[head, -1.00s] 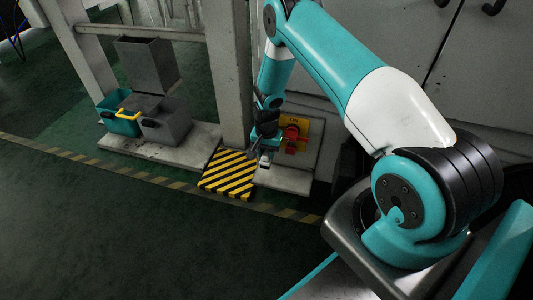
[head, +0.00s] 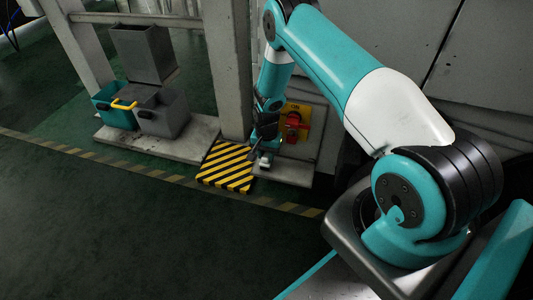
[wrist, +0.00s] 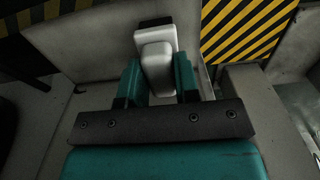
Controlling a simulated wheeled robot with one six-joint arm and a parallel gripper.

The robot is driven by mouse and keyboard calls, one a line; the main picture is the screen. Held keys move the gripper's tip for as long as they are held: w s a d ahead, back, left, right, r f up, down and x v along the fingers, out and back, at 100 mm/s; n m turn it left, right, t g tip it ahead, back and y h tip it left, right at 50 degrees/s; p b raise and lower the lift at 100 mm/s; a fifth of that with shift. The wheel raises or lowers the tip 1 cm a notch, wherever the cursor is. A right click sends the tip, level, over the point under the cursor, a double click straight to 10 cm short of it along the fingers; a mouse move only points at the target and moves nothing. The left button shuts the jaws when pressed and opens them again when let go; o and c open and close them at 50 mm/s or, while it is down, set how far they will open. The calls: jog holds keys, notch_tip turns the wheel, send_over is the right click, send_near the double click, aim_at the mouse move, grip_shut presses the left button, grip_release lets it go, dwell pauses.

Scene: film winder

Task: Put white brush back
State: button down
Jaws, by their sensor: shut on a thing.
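My gripper (wrist: 159,87) shows in the wrist view with its two teal fingers shut on the white brush (wrist: 156,60). The brush has a pale handle between the fingers and a white head with a dark edge at its far end. In the head view my gripper (head: 262,152) is low, just in front of the red and yellow switch panel and above the pale plinth. The brush (head: 265,161) shows there only as a small light patch under the gripper. Whether the brush touches the plinth cannot be told.
A yellow-black striped plate (head: 227,167) lies left of the gripper, beside a grey post (head: 229,75). A yellow panel with a red switch (head: 292,125) stands close behind. Teal (head: 116,108) and grey bins (head: 163,117) stand farther left. The front floor is clear.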

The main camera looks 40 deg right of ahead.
jog(key=shift+f+b, duration=0.4)
jog(key=shift+f, duration=0.15)
jog(key=c, duration=0.8)
grip_release()
jog(key=shift+r, duration=0.15)
notch_tip(320, 180, up, 17)
jog(key=p, duration=0.6)
jog(key=s+a+r+n+y, duration=0.1)
jog(key=a+r+n, duration=0.3)
jog(key=a+r, duration=0.6)
jog(key=s+a+r+n+y, duration=0.1)
jog(key=s+a+r+n, duration=0.3)
jog(key=s+a+r, duration=0.35)
jog(key=s+a+r+n+y, duration=0.1)
jog(key=s+a+r+n, duration=0.35)
jog(key=s+r, duration=0.55)
jog(key=s+a+r+n+y, duration=0.15)
jog(key=s+r+n, duration=0.3)
jog(key=s, duration=0.55)
jog(key=r+p, duration=2)
jog(key=p, duration=0.1)
jog(key=r+p, duration=1)
jog(key=shift+w+a+r, duration=0.1)
jog(key=shift+w+r, duration=0.25)
